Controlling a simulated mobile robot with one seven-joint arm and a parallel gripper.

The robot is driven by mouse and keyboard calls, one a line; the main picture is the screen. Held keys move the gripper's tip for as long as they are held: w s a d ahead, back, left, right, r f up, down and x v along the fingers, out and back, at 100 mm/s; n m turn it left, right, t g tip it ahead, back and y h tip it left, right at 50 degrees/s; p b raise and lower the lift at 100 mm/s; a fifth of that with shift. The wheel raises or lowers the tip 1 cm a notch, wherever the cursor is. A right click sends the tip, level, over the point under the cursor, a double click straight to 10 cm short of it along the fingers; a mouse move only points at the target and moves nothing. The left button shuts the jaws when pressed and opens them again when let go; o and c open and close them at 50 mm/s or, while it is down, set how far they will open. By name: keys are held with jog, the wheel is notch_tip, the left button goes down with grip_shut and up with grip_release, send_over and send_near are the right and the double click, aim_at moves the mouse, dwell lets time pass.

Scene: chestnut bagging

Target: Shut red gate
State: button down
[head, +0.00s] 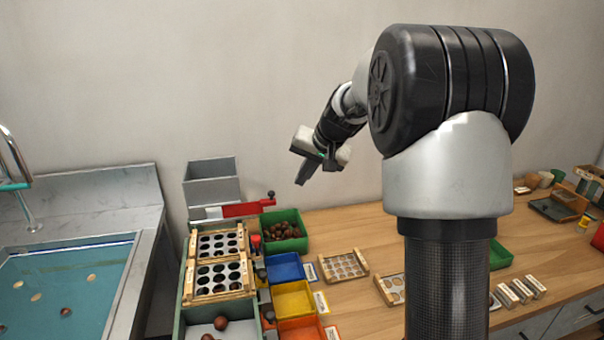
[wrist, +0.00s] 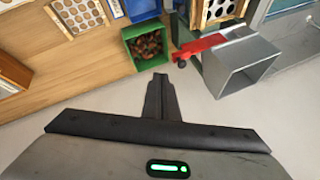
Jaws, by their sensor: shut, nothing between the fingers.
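The red gate (head: 247,209) is a flat red slide with a dark knob, at the foot of the grey metal hopper (head: 212,184) in the head view. In the wrist view the red gate (wrist: 203,45) sticks out beside the grey hopper (wrist: 238,70), its dark knob towards the green bin. How far it is pushed in is hard to tell. My gripper (head: 300,182) is in the air to the right of the hopper and above the gate. In the wrist view my gripper (wrist: 160,80) is shut and empty, its fingertips below the green bin in the picture, apart from the gate.
A green bin of chestnuts (head: 284,243) stands right of the sorting rack (head: 187,285). Blue, yellow and orange bins (head: 292,298) line up in front of it. A water-filled sink (head: 70,290) is at left. Wooden hole trays lie on the table (head: 340,225).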

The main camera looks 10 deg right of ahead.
jog(key=w+a+f, duration=0.4)
jog(key=f, duration=0.1)
jog(key=shift+w+a+f, duration=0.2)
jog(key=shift+w+a, duration=0.1)
jog(key=shift+a, duration=0.1)
send_near(249, 205)
jog(key=w+f, duration=0.1)
jog(key=w+d+f, duration=0.1)
jog(key=shift+w+f+p, duration=0.2)
jog(key=shift+w+p, duration=0.1)
jog(key=shift+p, duration=0.1)
